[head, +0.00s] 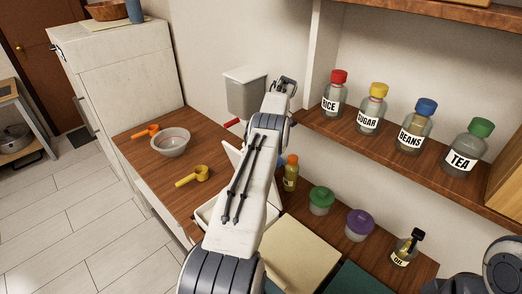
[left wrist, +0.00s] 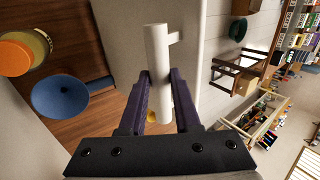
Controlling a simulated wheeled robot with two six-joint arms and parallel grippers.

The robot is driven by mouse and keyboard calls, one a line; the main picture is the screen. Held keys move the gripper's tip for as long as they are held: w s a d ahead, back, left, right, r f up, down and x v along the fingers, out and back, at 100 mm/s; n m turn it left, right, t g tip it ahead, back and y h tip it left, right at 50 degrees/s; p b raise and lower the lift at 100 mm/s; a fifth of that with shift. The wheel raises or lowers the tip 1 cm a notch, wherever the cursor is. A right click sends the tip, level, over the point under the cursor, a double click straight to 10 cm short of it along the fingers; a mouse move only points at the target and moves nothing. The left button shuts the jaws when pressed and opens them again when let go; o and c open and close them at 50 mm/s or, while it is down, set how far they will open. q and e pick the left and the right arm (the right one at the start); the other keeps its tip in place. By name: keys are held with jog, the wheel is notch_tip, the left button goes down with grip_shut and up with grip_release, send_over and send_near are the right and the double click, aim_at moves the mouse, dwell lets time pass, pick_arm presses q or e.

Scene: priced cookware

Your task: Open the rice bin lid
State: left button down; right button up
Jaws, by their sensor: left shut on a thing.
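My left gripper (left wrist: 160,98) is shut on a pale cylindrical handle (left wrist: 157,60), which runs between its purple fingers in the left wrist view. In the head view my left arm reaches over the counter, and its fingers and the held handle are hidden. A white open-topped bin (head: 203,217) stands at the counter's front, mostly behind my arm. A pale panel (head: 231,158), which looks like its lid, stands tilted up beside my arm; I cannot tell its full angle. My right gripper is outside the frames; only part of that arm shows at lower right.
A grey lidded container (head: 245,95) stands at the back. A bowl (head: 170,142), an orange scoop (head: 146,131) and a yellow scoop (head: 193,176) lie left on the counter. An orange-capped bottle (head: 291,173), a green-lidded jar (head: 320,201) and a purple-lidded jar (head: 358,224) stand right.

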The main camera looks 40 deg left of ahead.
pick_arm(q)
jog(key=shift+w+d+f, duration=0.2)
jog(key=shift+w+f, duration=0.1)
jog(key=shift+f, duration=0.25)
jog(key=c, duration=0.6)
grip_release()
jog(key=shift+w, duration=0.15)
jog(key=shift+c, duration=0.2)
jog(key=shift+a+r, duration=0.15)
jog(key=shift+r, duration=0.05)
